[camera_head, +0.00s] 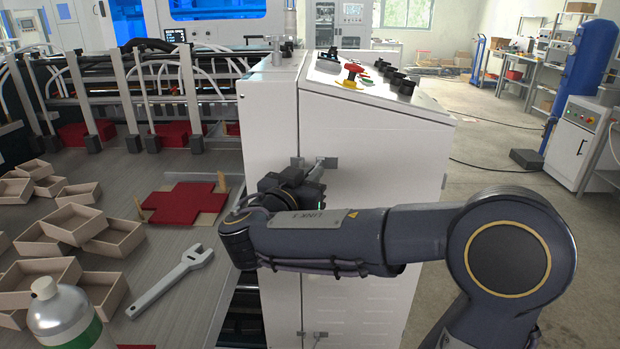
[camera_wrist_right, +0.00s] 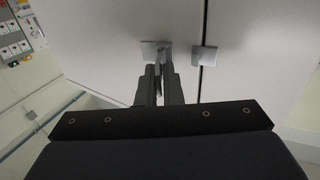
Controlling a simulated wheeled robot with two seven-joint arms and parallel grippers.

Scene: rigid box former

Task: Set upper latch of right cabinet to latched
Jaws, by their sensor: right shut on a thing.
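The white right cabinet (camera_head: 350,120) stands in the middle of the head view, with a sloped control panel on top. Its upper latch (camera_head: 330,163) is on the front face, partly hidden by my right gripper (camera_head: 318,172). In the right wrist view, one latch plate (camera_wrist_right: 150,50) and a second plate (camera_wrist_right: 204,56) sit on either side of the door seam. My right gripper (camera_wrist_right: 160,88) is shut on the upper latch's handle beside the first plate. The handle is mostly hidden between the fingers, so its exact angle cannot be told. My left gripper is not in view.
A lower latch (camera_head: 313,335) shows under my right arm. To the left, a table holds open boxes (camera_head: 75,222), a wrench (camera_head: 172,280), a bottle (camera_head: 62,315) and a red box blank (camera_head: 186,203).

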